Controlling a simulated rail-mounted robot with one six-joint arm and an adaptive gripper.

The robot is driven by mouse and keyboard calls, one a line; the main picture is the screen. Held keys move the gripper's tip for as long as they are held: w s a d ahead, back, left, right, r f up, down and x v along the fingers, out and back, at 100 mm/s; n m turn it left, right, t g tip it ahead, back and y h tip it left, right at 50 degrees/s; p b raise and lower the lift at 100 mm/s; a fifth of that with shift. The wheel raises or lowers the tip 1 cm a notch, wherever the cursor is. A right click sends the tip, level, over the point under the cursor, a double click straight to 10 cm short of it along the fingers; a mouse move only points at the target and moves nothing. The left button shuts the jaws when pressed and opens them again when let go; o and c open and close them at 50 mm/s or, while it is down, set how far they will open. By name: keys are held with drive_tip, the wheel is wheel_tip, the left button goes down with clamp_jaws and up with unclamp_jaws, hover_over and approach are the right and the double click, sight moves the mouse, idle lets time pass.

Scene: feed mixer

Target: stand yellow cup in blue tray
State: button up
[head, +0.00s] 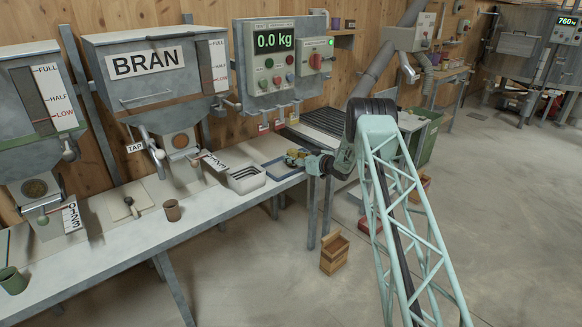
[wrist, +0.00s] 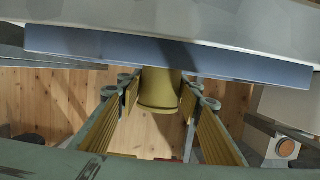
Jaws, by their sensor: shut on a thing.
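The yellow cup (wrist: 159,92) is between the two fingers of my gripper (wrist: 160,95) in the wrist view, and the gripper is shut on it. One end of the cup meets the long blue edge of the blue tray (wrist: 80,44), which spans the top of that view; I cannot tell whether they touch. In the head view my gripper (head: 297,158) is over the blue tray (head: 284,174) at the right end of the bench. The cup shows there only as a small yellowish patch, and its tilt is unclear.
A brown cup (head: 172,210) and a green cup (head: 12,281) stand farther left on the bench (head: 130,258). The bran hopper (head: 155,75) and control box (head: 288,58) are behind. A wooden box (head: 334,254) is on the floor.

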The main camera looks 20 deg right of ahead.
drive_tip(key=shift+f, duration=0.2)
drive_tip(key=o, duration=0.9)
drive_tip(key=shift+s, duration=0.1)
drive_tip(key=v, duration=1.2)
idle(0.3)
